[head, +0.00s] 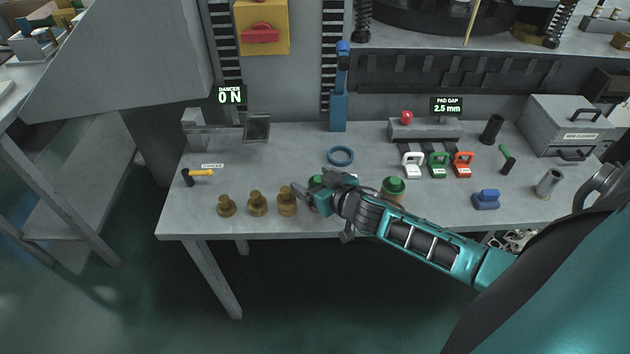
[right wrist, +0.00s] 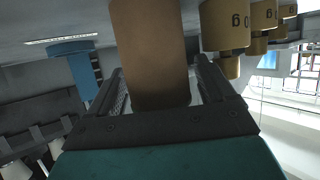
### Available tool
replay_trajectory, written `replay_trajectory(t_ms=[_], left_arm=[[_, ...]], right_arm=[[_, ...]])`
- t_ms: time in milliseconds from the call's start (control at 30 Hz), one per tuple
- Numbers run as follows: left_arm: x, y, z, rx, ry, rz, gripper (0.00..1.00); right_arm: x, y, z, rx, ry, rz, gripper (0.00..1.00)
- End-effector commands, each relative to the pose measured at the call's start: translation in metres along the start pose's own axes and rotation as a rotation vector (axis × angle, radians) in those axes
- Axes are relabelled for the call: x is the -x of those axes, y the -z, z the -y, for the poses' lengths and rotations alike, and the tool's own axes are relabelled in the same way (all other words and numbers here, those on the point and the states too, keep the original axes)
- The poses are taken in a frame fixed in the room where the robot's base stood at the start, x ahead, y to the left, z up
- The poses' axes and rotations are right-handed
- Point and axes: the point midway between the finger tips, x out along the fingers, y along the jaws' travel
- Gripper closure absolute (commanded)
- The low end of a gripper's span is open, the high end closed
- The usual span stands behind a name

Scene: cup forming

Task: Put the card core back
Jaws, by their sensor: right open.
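A plain brown cylinder (right wrist: 152,50), which looks like the card core, stands between the two fingers of my right gripper (right wrist: 163,88) in the right wrist view. The jaws are open around it; I cannot tell whether either finger touches it. In the head view my right gripper (head: 310,196) is low over the front of the bench, just right of the brass weights. There the gripper hides most of what is between its fingers; a green top (head: 316,181) shows just behind it. My left gripper is not in view.
Several brass weights (head: 287,202) stand close left of the gripper. A green-topped brown piece (head: 393,188) stands to its right, beside my forearm. A blue ring (head: 340,156) lies behind. White, green and red clips (head: 437,165) and a blue block (head: 486,199) are further right.

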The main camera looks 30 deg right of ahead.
Motion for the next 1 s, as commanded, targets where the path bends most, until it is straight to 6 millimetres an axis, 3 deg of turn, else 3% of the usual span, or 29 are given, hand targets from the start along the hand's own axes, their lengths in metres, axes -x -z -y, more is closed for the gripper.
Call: replay_trajectory(t_ms=[267,700,1000], left_arm=[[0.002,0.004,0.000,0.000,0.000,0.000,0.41],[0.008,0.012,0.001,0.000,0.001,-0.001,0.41],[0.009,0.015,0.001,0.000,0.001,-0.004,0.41]], right_arm=[[0.009,0.002,0.001,-0.001,0.002,0.002,0.17],[0.086,0.002,0.001,-0.001,0.002,0.003,0.17],[0.118,0.003,0.001,0.000,0.001,0.002,0.17]])
